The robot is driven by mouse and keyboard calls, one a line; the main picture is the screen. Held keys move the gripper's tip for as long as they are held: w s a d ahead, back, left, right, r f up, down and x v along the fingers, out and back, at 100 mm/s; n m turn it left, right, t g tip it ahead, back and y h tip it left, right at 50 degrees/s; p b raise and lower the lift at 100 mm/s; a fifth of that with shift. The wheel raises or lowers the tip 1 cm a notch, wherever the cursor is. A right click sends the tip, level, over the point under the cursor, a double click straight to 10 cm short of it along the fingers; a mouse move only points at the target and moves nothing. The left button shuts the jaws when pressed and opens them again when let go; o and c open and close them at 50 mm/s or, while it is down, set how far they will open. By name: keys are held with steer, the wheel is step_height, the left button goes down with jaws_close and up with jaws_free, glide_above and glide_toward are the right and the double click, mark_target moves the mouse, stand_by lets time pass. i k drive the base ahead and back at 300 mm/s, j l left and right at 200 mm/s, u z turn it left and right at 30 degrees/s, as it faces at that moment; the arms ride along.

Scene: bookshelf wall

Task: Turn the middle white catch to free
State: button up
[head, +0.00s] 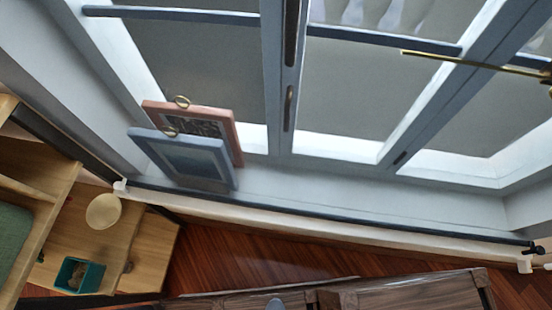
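I cannot make out a middle white catch in the head view. Two small white fittings show, one at the left end of a long dark rail (330,217) and one at its right end: the left white fitting (120,186) and the right white fitting (525,265). Whether either is a catch, or how it is turned, I cannot tell. My gripper is not in view.
A grey-framed window (284,60) fills the top. A pink frame (238,150) and a blue frame (180,166) lean at its sill. Wooden shelving (150,255) holds a teal box (80,275) at left. Dark wooden furniture (400,295) stands at the bottom. Some reddish floor (240,260) is bare.

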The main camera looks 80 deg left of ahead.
mark_target(118, 185)
steer(key=k+l+u, duration=0.1)
steer(key=u, duration=0.4)
steer(key=k+u, duration=0.15)
steer(key=u, duration=0.35)
steer(key=k+u, duration=0.15)
steer(key=u, duration=0.35)
steer(key=k+u, duration=0.1)
steer(key=u, duration=2.1)
steer(key=k+l+z, duration=0.25)
steer(key=k+l, duration=0.15)
steer(key=k+l+z, duration=0.2)
steer(key=l, duration=0.35)
steer(key=k, duration=0.1)
